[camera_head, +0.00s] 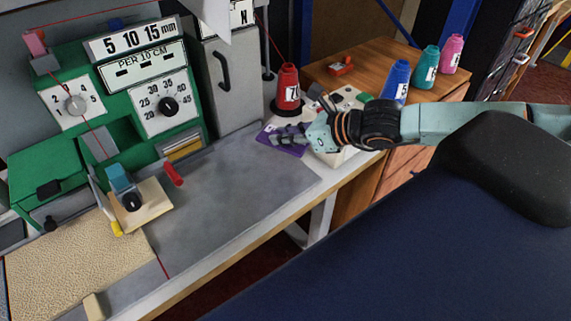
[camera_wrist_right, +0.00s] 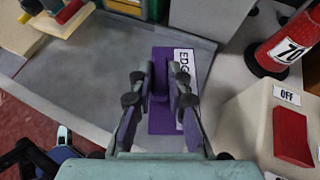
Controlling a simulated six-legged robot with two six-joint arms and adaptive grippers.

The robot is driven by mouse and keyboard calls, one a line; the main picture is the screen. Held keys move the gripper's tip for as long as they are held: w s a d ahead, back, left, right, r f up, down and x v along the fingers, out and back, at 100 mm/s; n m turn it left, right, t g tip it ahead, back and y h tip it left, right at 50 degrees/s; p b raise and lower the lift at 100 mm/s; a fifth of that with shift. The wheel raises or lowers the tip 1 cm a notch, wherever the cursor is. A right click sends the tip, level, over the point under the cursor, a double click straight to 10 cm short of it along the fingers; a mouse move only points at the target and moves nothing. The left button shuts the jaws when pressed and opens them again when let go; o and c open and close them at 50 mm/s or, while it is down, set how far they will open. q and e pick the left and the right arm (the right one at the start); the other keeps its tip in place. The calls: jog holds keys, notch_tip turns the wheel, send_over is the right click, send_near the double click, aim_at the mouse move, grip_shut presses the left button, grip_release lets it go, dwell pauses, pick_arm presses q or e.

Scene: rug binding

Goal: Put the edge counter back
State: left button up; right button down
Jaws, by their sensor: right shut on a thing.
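A flat purple plate (camera_head: 269,139) lies on the grey bench beside the red thread cone. In the right wrist view the purple plate (camera_wrist_right: 165,122) carries a white label reading "EDG", the rest hidden by a finger. A raised purple piece (camera_wrist_right: 159,80) stands between my fingertips; I take it for the edge counter, but cannot tell whether it is one with the plate. My right gripper (camera_head: 279,138) reaches in from the right over the plate. In the right wrist view my right gripper (camera_wrist_right: 160,84) is shut on the raised piece. My left gripper is not in view.
A red cone (camera_head: 288,88) marked 70 stands just behind the plate. A cream switch box (camera_wrist_right: 262,125) with a red rocker and OFF label is close by. The green machine (camera_head: 120,90) stands left. The bench surface (camera_head: 220,200) in front is clear.

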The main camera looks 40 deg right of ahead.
aim_at(286, 150)
jog(key=f+b, duration=0.2)
jog(key=f, duration=0.1)
jog(key=f+b, duration=0.2)
jog(key=shift+w+d, duration=0.1)
jog(key=shift+d, duration=0.15)
jog(key=shift+f, duration=0.25)
jog(key=shift+a+f+b, duration=0.1)
jog(key=shift+a+b, duration=0.05)
jog(key=shift+b, duration=0.25)
jog(key=shift+f+b, duration=0.3)
notch_tip(286, 150, down, 3)
jog(key=shift+r+b, duration=0.1)
jog(key=shift+b, duration=1.1)
jog(key=shift+r, duration=0.1)
